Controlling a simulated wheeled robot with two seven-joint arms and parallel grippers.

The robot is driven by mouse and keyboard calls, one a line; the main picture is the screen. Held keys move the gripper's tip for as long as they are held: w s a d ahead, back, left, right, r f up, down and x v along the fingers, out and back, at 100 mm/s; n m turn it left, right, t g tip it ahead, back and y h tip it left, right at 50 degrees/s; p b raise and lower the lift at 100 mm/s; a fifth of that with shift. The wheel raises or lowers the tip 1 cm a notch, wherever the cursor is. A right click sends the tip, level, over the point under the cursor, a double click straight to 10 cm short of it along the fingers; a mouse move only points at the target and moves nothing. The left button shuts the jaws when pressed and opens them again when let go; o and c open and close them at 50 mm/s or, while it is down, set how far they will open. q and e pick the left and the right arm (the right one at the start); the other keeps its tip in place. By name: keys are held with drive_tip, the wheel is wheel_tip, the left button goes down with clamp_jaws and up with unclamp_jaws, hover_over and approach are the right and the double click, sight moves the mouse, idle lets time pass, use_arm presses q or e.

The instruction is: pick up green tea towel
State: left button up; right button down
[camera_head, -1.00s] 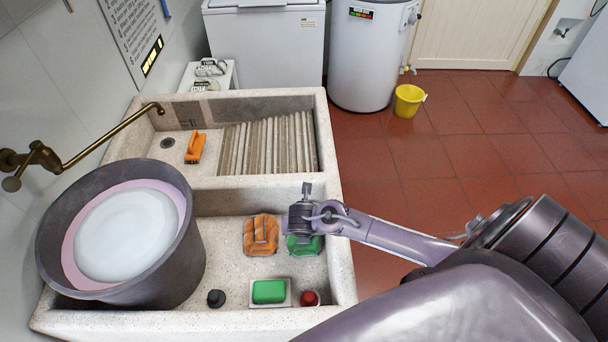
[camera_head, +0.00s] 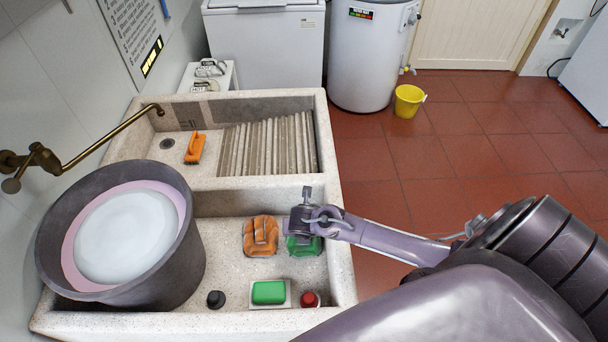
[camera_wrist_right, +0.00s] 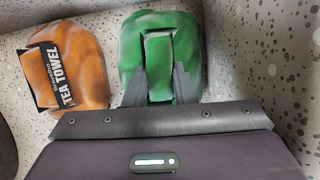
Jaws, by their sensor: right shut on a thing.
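The green tea towel (camera_head: 312,247) lies folded in the near basin of the stone washboard, partly hidden under my right gripper in the head view. In the right wrist view the green towel (camera_wrist_right: 160,32) shows a raised strap-like fold between the two dark fingers. My right gripper (camera_wrist_right: 159,88) is shut on this fold, and the towel appears to rest on the basin floor. My left gripper is not in view.
An orange tea towel (camera_head: 261,235) with a dark label (camera_wrist_right: 62,75) lies just left of the green one. A green soap bar (camera_head: 268,292) on a dish, a red knob-like item (camera_head: 310,299) and a black one (camera_head: 216,298) sit nearer. A large grey tub (camera_head: 180,255) fills the left.

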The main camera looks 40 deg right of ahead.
drive_tip(key=shift+r, duration=0.1)
wheel_tip(320, 180, up, 12)
drive_tip(key=p, duration=0.2)
drive_tip(key=w+a+b, duration=0.2)
drive_tip(key=a+b, duration=0.3)
drive_tip(key=a, duration=1.3)
drive_tip(key=shift+w, duration=0.4)
drive_tip(key=shift+d, duration=0.1)
drive_tip(key=c, duration=1.8)
unclamp_jaws()
clamp_jaws()
